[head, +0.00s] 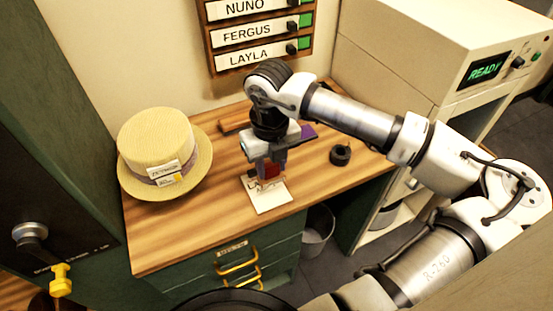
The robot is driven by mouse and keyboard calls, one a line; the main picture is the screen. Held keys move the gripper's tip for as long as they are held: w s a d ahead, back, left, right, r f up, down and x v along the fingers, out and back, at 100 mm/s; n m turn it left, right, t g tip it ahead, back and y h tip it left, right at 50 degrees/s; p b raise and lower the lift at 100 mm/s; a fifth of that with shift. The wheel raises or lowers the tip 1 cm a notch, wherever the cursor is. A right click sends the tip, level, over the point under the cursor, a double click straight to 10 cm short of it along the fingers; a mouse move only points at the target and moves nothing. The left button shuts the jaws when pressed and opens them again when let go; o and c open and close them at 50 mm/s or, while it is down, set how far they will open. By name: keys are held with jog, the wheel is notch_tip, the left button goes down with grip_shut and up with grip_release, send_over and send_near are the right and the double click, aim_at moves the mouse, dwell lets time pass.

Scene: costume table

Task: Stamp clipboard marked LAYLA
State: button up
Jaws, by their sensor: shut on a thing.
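A small pale board with a white sheet (270,203), which looks like the clipboard, lies flat near the table's front edge. The name LAYLA shows on the lowest row (250,57) of the wall board.
A straw hat (158,140) with tags stands at the left of the wooden table (190,230). A round black item (340,154) and a purple item (308,132) lie right of my gripper. A cream machine (440,50) reading READY stands at right. A bin (317,230) is below.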

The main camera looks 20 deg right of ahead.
aim_at(271, 177)
jog(key=shift+s+a+f, duration=0.15)
jog(key=shift+f+b, duration=0.65)
jog(key=shift+f, duration=2.25)
jog(key=shift+f+b, duration=0.6)
jog(key=shift+b, duration=0.15)
jog(key=shift+b, duration=0.55)
dwell(1.2)
jog(key=shift+r+p, duration=1.15)
jog(key=shift+r, duration=2.35)
